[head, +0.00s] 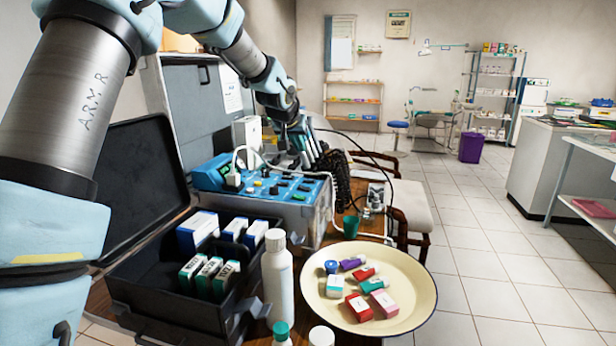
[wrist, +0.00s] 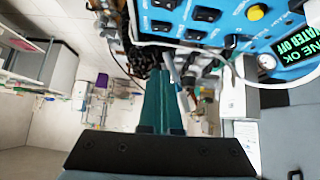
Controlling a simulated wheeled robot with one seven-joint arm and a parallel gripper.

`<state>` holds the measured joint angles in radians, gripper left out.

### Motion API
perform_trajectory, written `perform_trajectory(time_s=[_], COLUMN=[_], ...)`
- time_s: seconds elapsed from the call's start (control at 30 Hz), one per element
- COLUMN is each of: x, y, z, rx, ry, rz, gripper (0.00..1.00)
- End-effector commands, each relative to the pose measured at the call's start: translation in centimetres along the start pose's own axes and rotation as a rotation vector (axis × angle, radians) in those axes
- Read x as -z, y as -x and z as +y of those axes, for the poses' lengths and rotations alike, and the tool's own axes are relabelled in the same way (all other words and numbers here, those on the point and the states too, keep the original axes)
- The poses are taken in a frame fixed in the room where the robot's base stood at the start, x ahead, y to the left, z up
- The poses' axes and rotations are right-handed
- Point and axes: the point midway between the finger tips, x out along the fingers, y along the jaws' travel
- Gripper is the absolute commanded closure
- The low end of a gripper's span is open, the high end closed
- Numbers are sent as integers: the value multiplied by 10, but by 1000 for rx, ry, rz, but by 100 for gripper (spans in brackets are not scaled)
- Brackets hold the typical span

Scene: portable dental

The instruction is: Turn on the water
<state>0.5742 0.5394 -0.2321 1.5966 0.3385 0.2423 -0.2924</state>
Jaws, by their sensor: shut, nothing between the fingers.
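The dental unit is a grey case with a blue control panel (head: 312,190), standing on a wooden table in the head view. The panel (wrist: 228,30) fills the upper right of the wrist view, with several black switches (wrist: 205,14) and a yellow button (wrist: 255,12). Its green-lettered display (wrist: 296,45) reads "WATER OFF" and "...NE OK", tilted. My gripper (head: 284,136) is beyond the panel's far side in the head view, partly hidden among dark parts. In the wrist view, my gripper (wrist: 165,78) has its teal fingers together, empty, apart from the switches in the picture.
White and black hoses (head: 342,180) hang at the unit's right side. An open black case (head: 165,270) with boxes, a white bottle (head: 278,285) and a cream tray (head: 420,290) with small boxes stand in front. The tiled floor to the right is open.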

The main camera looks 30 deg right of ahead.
Motion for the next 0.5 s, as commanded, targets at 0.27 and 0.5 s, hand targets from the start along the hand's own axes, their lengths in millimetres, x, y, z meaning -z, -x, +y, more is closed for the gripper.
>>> perform_trajectory(time_s=[0.27,0.5], x=[-3,1], y=[-4,1], z=[3,5], rx=[-23,-30], ry=[19,20], rz=[3,1], gripper=[100,100])
